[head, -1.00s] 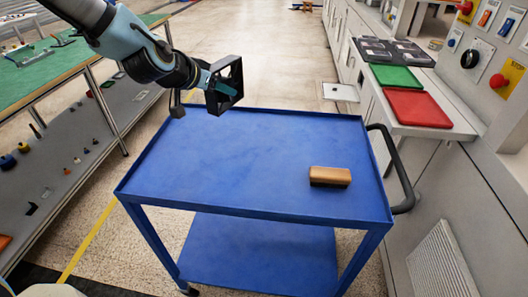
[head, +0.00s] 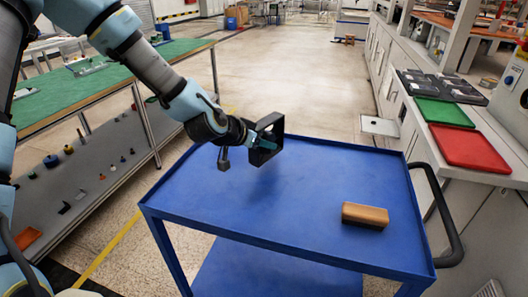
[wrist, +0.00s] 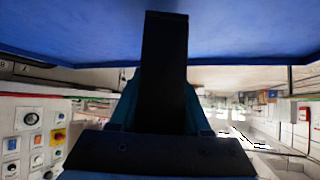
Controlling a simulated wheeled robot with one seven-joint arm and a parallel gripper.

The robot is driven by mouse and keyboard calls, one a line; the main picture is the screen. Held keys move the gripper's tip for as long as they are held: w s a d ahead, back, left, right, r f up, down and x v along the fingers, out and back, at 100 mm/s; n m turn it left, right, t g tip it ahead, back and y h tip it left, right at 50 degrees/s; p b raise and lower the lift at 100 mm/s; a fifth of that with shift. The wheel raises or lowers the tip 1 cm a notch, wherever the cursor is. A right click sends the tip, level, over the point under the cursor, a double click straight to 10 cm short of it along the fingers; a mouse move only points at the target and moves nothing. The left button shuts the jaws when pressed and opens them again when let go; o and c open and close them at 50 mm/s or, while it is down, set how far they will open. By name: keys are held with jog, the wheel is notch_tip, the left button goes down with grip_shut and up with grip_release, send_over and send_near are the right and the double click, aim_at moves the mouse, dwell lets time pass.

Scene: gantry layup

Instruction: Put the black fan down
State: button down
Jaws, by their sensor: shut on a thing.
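The black fan (head: 268,139) is a square dark frame, held upright at the end of my arm in the head view. My gripper (head: 250,139) is shut on it. Fan and gripper are above the far left part of the blue cart's top (head: 300,205), with a soft shadow on the surface below. I cannot tell how large the gap is. In the wrist view the fan (wrist: 165,75) is a dark upright block between the fingers, and the blue surface fills the top of the picture.
A wooden brush (head: 365,215) lies on the right part of the cart top. The cart has a raised rim and a black handle (head: 440,215) at right. The middle of the top is clear. A green-topped bench (head: 110,85) stands at left; red (head: 470,148) and green trays lie on the right counter.

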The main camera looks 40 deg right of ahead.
jog(key=shift+f, duration=1.6)
jog(key=shift+f, duration=0.1)
jog(key=shift+f, duration=0.15)
jog(key=shift+c, duration=1.8)
grip_release()
jog(key=shift+r, duration=0.2)
jog(key=shift+a+r, duration=0.15)
jog(key=v, duration=1.1)
jog(key=shift+a+r+b, duration=0.15)
jog(key=shift+a+b, duration=0.15)
jog(key=shift+b, duration=0.15)
jog(key=shift+s, duration=0.1)
